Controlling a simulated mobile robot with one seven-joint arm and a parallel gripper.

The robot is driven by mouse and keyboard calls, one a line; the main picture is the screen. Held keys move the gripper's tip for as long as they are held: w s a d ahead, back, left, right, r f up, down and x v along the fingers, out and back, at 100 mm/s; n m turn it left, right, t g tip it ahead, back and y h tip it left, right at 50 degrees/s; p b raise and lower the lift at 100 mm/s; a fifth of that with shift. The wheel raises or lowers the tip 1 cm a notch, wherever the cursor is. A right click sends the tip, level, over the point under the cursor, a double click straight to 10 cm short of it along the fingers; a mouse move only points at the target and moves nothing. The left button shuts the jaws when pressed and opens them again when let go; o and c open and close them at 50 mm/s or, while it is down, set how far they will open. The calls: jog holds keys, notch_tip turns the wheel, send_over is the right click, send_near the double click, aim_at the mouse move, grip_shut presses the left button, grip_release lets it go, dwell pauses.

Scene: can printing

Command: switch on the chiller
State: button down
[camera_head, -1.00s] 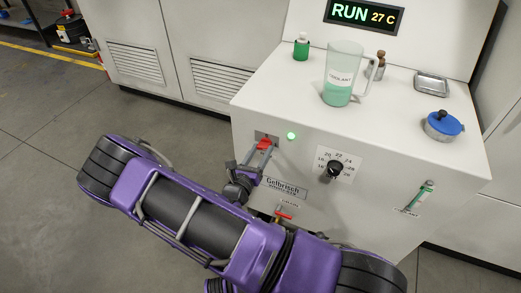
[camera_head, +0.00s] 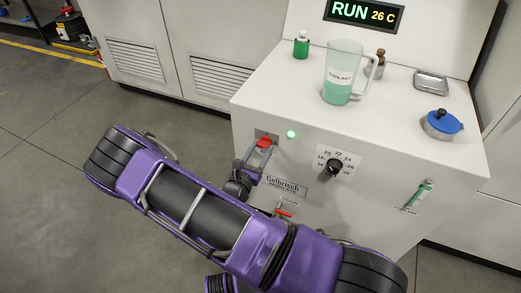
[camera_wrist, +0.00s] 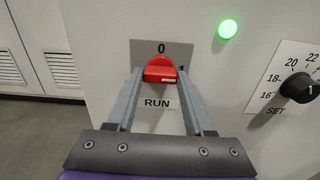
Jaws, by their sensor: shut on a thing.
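The chiller (camera_head: 330,215) is a white cabinet with a display (camera_head: 363,12) that reads RUN 26 C. Its red switch handle (camera_wrist: 160,72) sits on a grey plate marked 0 and 1, with a RUN label below. A round lamp (camera_head: 291,134) beside it glows green; it also shows in the wrist view (camera_wrist: 228,28). My gripper (camera_wrist: 160,84) is at the red handle with one finger on each side, shut on it. The red handle is also seen at the fingertips in the head view (camera_head: 264,142).
A black set dial (camera_head: 334,168) is right of the switch, and a red drain valve (camera_head: 284,212) is below. On top stand a coolant jug (camera_head: 341,75), a green bottle (camera_head: 301,46), a metal tray (camera_head: 431,82) and a blue cap (camera_head: 442,122). Open floor lies left.

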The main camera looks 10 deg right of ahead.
jog(key=shift+c, duration=1.4)
grip_release()
jog(key=v, duration=1.7)
jog(key=shift+s, duration=0.15)
jog(key=shift+a, duration=0.1)
